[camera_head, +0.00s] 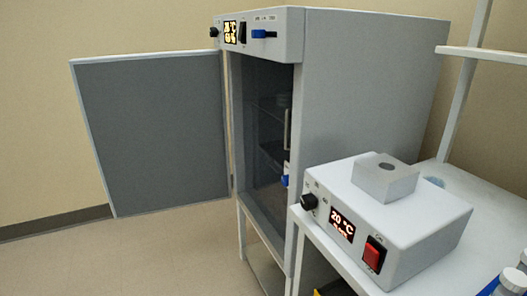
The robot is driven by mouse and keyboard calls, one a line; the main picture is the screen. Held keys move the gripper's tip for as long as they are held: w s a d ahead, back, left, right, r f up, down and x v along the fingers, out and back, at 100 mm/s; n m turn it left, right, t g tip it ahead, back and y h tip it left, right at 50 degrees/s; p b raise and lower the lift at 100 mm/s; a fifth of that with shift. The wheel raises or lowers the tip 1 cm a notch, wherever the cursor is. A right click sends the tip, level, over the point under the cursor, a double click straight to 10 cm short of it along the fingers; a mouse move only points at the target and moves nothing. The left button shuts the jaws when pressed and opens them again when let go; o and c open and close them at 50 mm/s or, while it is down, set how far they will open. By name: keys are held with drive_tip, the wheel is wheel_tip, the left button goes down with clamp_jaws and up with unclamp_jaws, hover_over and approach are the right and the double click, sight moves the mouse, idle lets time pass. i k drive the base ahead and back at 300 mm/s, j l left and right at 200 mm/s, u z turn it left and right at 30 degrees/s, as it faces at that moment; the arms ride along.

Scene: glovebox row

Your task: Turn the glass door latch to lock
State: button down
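A grey incubator-like cabinet (365,90) stands in the middle of the head view. Its solid outer door (150,130) is swung wide open to the left. Behind it, the dark inner glass door (262,150) covers the front opening and looks closed. A pale vertical handle (287,130) is on the right side of the glass. Below it is a small blue latch (285,181), near the right frame; its exact angle is too small to tell. The heater box's corner is close to it in the picture. My gripper is not in view.
A white table (487,263) at the right holds a heater box (430,225) with a knob, display, red switch and metal block. The cabinet's top panel has a blue control (264,34). Floor (170,250) at the left is clear.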

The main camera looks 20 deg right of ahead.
sight(284, 179)
drive_tip(key=i+j+z, duration=0.15)
drive_tip(key=i, duration=0.25)
drive_tip(key=i+j+z, duration=0.15)
drive_tip(key=i, duration=0.3)
drive_tip(key=j, duration=0.1)
